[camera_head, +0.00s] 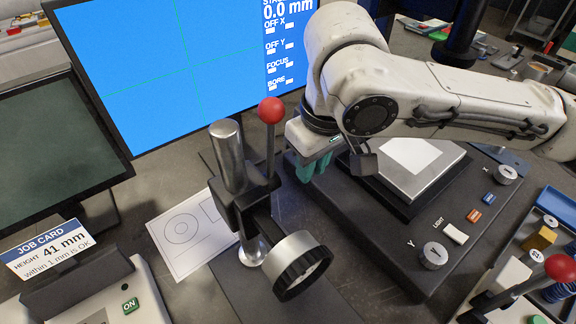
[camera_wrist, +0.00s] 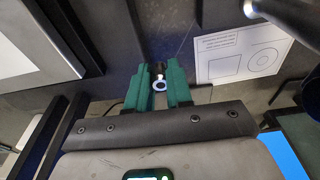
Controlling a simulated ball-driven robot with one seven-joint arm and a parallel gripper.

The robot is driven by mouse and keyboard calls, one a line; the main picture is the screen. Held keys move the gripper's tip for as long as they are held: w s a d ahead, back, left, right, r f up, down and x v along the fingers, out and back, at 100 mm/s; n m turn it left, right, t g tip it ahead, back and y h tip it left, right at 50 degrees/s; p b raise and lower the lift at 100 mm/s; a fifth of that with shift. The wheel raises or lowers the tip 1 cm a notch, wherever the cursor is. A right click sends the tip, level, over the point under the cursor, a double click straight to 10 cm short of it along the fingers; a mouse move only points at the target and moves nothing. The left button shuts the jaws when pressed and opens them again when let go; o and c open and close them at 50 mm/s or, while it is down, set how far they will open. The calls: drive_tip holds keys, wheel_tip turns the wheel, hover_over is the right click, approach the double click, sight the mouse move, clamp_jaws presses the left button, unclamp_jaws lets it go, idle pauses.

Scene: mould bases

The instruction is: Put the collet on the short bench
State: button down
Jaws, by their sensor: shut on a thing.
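My gripper (camera_head: 312,166), with teal fingers, hangs above the bench between the black lever stand and the measuring machine's plate. In the wrist view my gripper (camera_wrist: 160,76) is shut on a small pale metal ring-shaped piece, which looks like the collet (camera_wrist: 159,86). Its round open end faces the wrist camera. In the head view the fingers and wrist hide the collet. I cannot tell which surface is the short bench.
The measuring machine (camera_head: 412,262) with a bright plate stands right of my gripper. The lever stand (camera_head: 232,160) with a red knob is close on the left. A drawing sheet (camera_head: 190,232) lies beside it. A large screen (camera_head: 170,70) stands behind. Another red-knobbed tool (camera_head: 520,290) is at lower right.

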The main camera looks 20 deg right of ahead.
drive_tip(key=w+a+f, duration=0.2)
drive_tip(key=w, duration=0.2)
hover_over(279, 189)
wheel_tip(279, 189, down, 6)
drive_tip(key=shift+w+r+p, duration=0.1)
drive_tip(key=shift+r+p, duration=0.15)
drive_tip(key=shift+p, duration=0.15)
drive_tip(key=shift+f+p, duration=0.35)
drive_tip(key=shift+f, duration=1.2)
drive_tip(key=shift+f, duration=0.1)
drive_tip(key=shift+f, duration=0.1)
drive_tip(key=c, duration=1)
unclamp_jaws()
